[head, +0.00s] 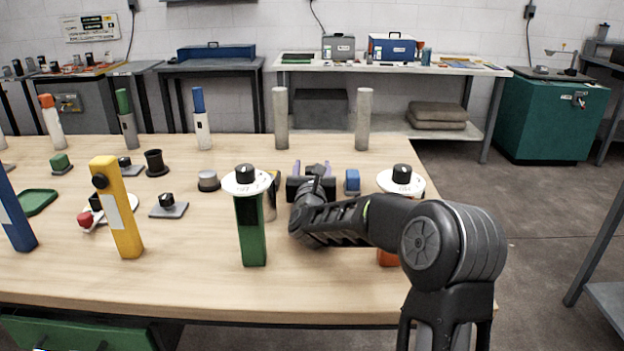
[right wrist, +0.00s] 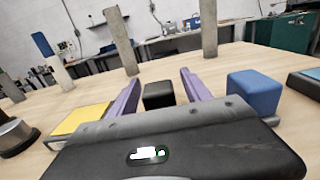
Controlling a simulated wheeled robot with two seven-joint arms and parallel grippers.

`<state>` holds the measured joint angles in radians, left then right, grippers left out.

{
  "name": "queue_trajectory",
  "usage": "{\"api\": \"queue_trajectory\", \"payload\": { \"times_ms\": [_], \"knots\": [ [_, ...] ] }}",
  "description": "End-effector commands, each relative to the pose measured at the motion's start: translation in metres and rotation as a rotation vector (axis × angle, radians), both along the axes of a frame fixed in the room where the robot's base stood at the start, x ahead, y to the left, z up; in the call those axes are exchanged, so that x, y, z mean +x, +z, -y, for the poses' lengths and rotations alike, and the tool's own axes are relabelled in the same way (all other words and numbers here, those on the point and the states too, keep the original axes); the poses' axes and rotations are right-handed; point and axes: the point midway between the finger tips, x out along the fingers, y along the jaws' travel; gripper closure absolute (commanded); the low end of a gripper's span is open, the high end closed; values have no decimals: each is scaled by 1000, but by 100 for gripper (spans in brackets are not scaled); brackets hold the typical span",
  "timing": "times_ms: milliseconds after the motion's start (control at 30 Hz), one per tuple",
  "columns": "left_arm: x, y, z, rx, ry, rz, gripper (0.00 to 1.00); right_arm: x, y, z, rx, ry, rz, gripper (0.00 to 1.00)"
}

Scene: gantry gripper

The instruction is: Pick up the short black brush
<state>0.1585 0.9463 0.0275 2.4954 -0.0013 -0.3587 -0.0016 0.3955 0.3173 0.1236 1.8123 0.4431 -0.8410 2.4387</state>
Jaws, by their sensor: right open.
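My right gripper (head: 312,166) is over the table with its two purple fingers apart. In the right wrist view the right gripper (right wrist: 160,82) is open, and a small black block-shaped thing (right wrist: 158,95) stands between the fingers, with a gap on each side. It also shows as a dark top (head: 318,169) between the fingers in the head view, partly hidden by the gripper. It may be the short black brush, but I see no bristles and cannot tell. My left gripper is not in view.
A blue block (head: 352,182) stands just right of the right gripper, also in the right wrist view (right wrist: 254,93). A green post (head: 250,230) with a dial is at its left. Two grey cylinders (head: 281,118) (head: 363,120) stand behind. A yellow post (head: 117,210) is farther left.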

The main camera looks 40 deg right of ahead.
Motion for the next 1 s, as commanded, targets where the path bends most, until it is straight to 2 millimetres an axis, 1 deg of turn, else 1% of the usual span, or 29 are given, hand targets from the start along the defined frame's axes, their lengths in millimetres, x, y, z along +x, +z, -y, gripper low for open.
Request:
{"api": "queue_trajectory", "payload": {
  "times_ms": [300, 900, 1000],
  "knots": [
    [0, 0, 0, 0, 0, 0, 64, 0, 0, 0, 0, 0, 0, 44],
    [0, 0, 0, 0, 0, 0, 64, 0, 0, 0, 0, 0, 0, 94],
    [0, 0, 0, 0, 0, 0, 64, 0, 0, 0, 0, 0, 0, 100]
  ]
}}
